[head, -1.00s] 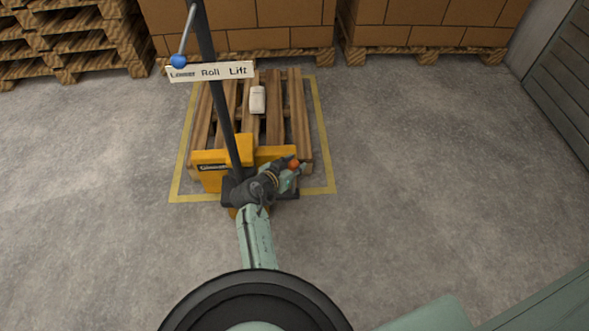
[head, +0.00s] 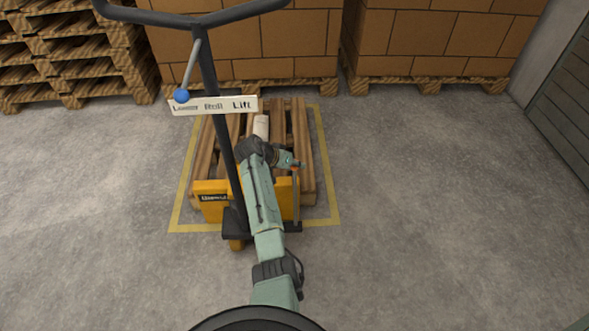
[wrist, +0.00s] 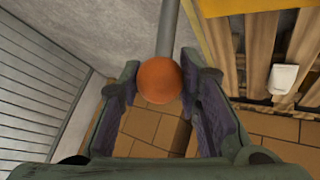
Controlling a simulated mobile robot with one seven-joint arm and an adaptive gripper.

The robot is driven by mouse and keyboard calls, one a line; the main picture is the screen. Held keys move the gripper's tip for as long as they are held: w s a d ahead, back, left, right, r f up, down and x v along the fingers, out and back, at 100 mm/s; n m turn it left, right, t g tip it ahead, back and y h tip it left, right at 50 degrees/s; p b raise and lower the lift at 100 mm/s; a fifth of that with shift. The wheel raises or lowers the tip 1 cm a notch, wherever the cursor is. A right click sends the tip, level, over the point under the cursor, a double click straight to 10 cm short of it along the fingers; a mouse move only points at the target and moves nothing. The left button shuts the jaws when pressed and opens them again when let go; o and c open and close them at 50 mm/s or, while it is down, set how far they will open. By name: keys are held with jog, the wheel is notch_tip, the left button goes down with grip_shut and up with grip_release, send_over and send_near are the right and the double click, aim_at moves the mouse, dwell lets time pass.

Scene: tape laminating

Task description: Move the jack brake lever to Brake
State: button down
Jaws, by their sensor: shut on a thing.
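The jack brake lever is a thin grey rod with an orange ball knob. In the wrist view the orange knob (wrist: 159,80) sits between the two fingers of my gripper (wrist: 162,74), and the rod (wrist: 168,28) runs up out of the picture. In the head view my gripper (head: 290,160) is at the lever's top, shut on the knob and mostly covering it. The lever rod (head: 297,200) stands roughly upright at the right side of the yellow pallet jack (head: 211,210). I cannot read any Brake marking.
A dark handle post (head: 223,150) with a Lower, Roll, Lift sign (head: 214,105) and a blue-knobbed lever (head: 181,96) rises left of my arm. A wooden pallet (head: 305,130) carries a small white object (head: 261,126). Boxes stand behind; floor at right is clear.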

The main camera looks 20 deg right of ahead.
jog(key=shift+w+r, duration=0.1)
jog(key=shift+w, duration=0.15)
jog(key=c, duration=1.2)
grip_release()
jog(key=shift+d, duration=0.1)
jog(key=shift+o, duration=0.2)
notch_tip(320, 180, up, 10)
jog(key=shift+f, duration=0.15)
